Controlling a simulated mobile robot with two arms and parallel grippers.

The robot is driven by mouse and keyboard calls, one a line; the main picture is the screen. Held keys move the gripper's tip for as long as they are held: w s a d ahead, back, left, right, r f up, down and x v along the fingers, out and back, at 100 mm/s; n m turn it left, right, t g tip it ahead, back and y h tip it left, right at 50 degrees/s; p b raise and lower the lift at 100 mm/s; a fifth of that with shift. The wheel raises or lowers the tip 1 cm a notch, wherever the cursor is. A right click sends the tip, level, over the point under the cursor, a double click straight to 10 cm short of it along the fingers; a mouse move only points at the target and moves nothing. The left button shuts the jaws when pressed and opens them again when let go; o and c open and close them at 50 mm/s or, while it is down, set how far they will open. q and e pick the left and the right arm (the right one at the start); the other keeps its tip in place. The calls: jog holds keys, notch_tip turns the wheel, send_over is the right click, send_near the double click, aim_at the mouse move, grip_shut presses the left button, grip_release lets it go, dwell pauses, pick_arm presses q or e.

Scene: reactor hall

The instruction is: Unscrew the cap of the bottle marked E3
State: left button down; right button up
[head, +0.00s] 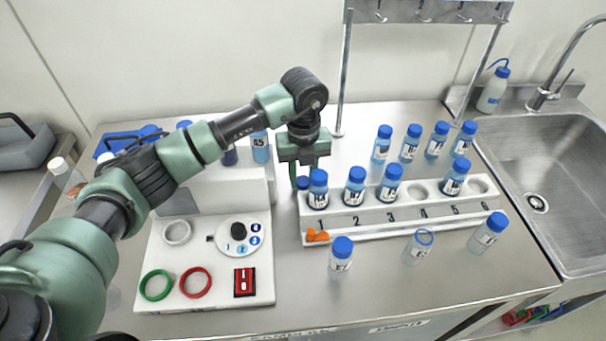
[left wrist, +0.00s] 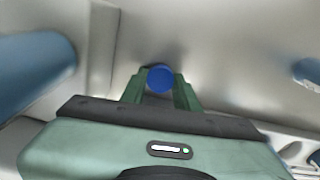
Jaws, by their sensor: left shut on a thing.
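My left gripper (head: 302,184) points down just behind the left end of the white rack (head: 440,228). In the left wrist view its fingers (left wrist: 160,90) are shut on a round blue cap (left wrist: 160,76). In the head view this blue cap (head: 302,182) shows partly behind the bottle in slot 1 (head: 318,188). Whether a bottle is under the held cap is hidden. Several blue-capped bottles stand in the rack, such as the one in slot 2 (head: 355,188). I cannot read E3 on any label. My right gripper is not in view.
More capped bottles stand behind the rack (head: 382,145) and in front of it (head: 341,258). A clear bottle with a blue ring top (head: 418,247) stands in front. A white panel (head: 215,290) with rings and a dial is left, a sink (head: 550,150) right.

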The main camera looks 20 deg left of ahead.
pick_arm(q)
jog(key=shift+f, duration=0.2)
jog(key=shift+f, duration=0.1)
jog(key=c, duration=1.1)
grip_release()
jog(key=shift+o, duration=0.2)
